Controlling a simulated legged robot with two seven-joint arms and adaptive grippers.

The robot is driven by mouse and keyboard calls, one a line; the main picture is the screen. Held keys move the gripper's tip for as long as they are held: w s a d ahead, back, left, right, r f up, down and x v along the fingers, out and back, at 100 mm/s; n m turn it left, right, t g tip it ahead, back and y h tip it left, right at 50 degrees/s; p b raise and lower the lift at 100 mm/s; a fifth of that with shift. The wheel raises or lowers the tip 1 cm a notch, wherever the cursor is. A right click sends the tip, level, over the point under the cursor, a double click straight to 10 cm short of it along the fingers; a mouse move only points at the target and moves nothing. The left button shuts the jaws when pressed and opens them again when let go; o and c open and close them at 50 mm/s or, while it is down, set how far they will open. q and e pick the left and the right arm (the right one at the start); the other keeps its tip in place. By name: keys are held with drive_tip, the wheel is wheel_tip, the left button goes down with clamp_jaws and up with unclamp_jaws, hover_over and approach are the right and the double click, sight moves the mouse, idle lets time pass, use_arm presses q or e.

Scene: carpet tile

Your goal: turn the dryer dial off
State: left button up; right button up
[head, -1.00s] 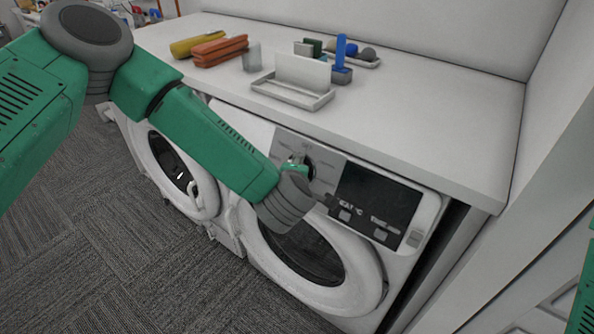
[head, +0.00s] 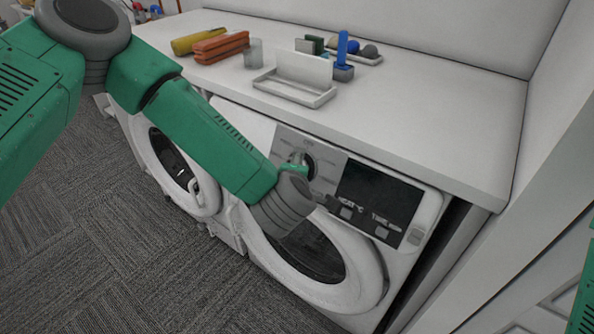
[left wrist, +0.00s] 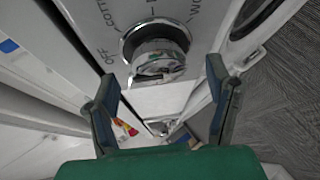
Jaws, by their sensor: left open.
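The dryer (head: 425,208) is the white front-loading machine at the right under the counter. Its round dial (head: 311,167) is on the grey control panel, partly hidden by my left gripper (head: 294,162) in the head view. In the left wrist view the silver dial (left wrist: 155,58) sits ahead, between the two fingertips of my open left gripper (left wrist: 162,72). I see a gap on each side of the dial; contact cannot be told. Labels ring it, with OFF (left wrist: 107,55) at the left. The dial's pointer is not clear. My right gripper is not in view.
A second white machine (head: 150,125) stands to the left. A dark display (head: 378,192) is right of the dial. Grey carpet (head: 110,260) is clear.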

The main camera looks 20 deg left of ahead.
use_arm(q)
drive_tip(key=v, duration=0.9)
drive_tip(key=shift+s, duration=0.1)
drive_tip(key=s+a+f+m+g+h+b, duration=0.1)
drive_tip(key=s+f+m+g+h, duration=0.15)
drive_tip(key=s+f+m, duration=0.55)
drive_tip(key=s+a+f+m+g+h+b, duration=0.1)
drive_tip(key=s+a+f+m+g+b, duration=0.2)
drive_tip(key=f, duration=0.9)
drive_tip(key=s+a+f+m+g, duration=0.2)
drive_tip(key=s+a+f+m, duration=0.1)
drive_tip(key=s, duration=0.4)
drive_tip(key=s+a+f+m+g+y, duration=0.1)
drive_tip(key=s+a+f+m+g, duration=0.2)
drive_tip(key=s+a, duration=0.4)
drive_tip(key=f+m, duration=0.1)
drive_tip(key=m, duration=0.1)
drive_tip(key=shift+s+m+g, duration=0.3)
drive_tip(key=shift+s+g, duration=0.05)
